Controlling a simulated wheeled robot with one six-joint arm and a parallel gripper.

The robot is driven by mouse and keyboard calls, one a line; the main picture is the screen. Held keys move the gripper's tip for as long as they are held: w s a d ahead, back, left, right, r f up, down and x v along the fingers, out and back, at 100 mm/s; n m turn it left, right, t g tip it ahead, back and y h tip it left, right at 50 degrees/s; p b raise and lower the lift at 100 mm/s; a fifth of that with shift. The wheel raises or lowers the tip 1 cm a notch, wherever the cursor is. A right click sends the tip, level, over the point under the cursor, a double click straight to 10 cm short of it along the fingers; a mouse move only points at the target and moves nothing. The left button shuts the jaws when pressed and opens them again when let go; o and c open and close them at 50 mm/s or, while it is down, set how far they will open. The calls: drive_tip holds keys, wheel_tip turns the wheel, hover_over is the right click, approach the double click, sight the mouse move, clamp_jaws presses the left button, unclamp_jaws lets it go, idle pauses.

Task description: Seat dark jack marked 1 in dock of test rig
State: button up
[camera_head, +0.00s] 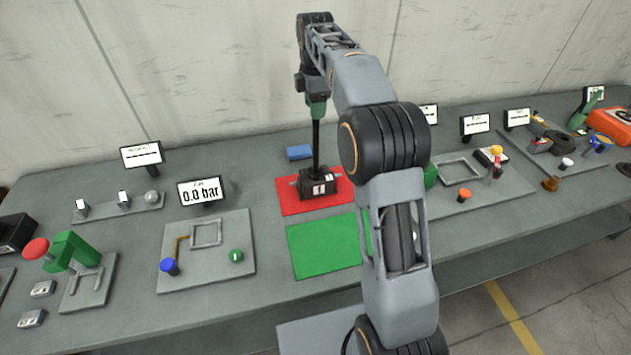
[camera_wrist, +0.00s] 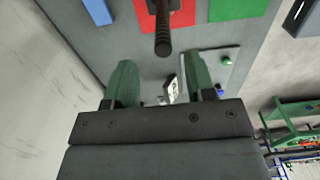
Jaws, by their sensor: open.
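The dark jack marked 1 (camera_head: 319,186) stands upright on a red mat (camera_head: 287,207). Its tall dark post rises toward my gripper (camera_head: 316,97), whose green fingers are high above the mat. In the wrist view my gripper (camera_wrist: 160,75) is open, and the post's round end (camera_wrist: 162,45) shows beyond and between the green fingers. I cannot tell whether they touch it. A grey plate (camera_head: 228,267) with a raised square frame (camera_head: 206,233), left of the mats, stands by a "0.0 bar" display (camera_head: 200,191); it looks like the rig and its dock. The frame looks empty.
A green mat (camera_head: 323,248) lies bare in front of the red one. A blue block (camera_head: 299,152) lies behind it. The rig plate carries a blue knob (camera_head: 169,267) and a green button (camera_head: 236,256). A green press-like device (camera_head: 72,252) stands farther left.

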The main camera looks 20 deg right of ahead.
sight(316, 125)
wheel_tip(316, 125, down, 7)
drive_tip(key=shift+s+p, duration=0.2)
drive_tip(key=shift+p, duration=0.1)
idle(0.4)
drive_tip(key=shift+r, duration=0.1)
clamp_jaws()
idle(1.1)
drive_tip(key=shift+w+r, duration=0.1)
drive_tip(key=shift+r, duration=0.15)
